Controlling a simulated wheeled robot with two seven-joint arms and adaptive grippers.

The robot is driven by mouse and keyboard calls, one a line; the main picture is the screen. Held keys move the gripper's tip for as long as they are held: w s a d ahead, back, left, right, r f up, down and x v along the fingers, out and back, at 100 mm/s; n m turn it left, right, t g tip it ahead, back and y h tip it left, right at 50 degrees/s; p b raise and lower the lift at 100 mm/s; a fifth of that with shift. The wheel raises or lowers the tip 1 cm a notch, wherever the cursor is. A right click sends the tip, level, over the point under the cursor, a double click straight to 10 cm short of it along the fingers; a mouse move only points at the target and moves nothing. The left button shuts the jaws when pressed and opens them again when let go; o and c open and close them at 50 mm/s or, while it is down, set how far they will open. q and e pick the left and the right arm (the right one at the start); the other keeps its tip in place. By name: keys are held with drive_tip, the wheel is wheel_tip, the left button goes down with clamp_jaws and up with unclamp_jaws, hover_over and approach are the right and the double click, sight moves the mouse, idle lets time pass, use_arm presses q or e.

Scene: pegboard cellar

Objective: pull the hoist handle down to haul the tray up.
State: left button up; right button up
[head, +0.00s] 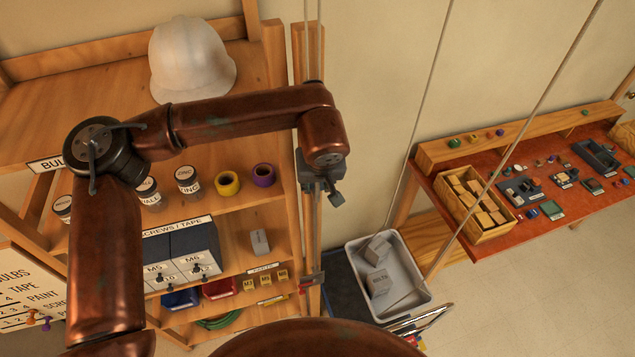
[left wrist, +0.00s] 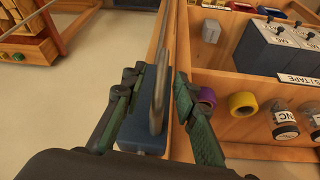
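The grey tray (head: 358,247) sits low at the end of the hoist ropes (head: 433,90), holding grey boxes and a thin rod. My left gripper (head: 325,192) is beside the wooden post (head: 305,50) and the ropes in front of the shelf. In the left wrist view the left gripper (left wrist: 158,90) is open, with a finger on each side of an upright grey bar (left wrist: 158,75), which looks like the hoist handle. Gaps show between the bar and the fingers. A blue block (left wrist: 140,130) is by the bar's lower end. In the head view the handle cannot be made out clearly. My right gripper is out of view.
The shelf (head: 110,85) at left holds a white hard hat (head: 190,60), jars, tape rolls and drawers. A red-topped bench (head: 500,225) with a wooden box (head: 480,205) and small parts stands at right. Clear floor (head: 540,300) lies in front of the bench.

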use_arm(q)
drive_tip(key=shift+c, duration=0.5)
clamp_jaws()
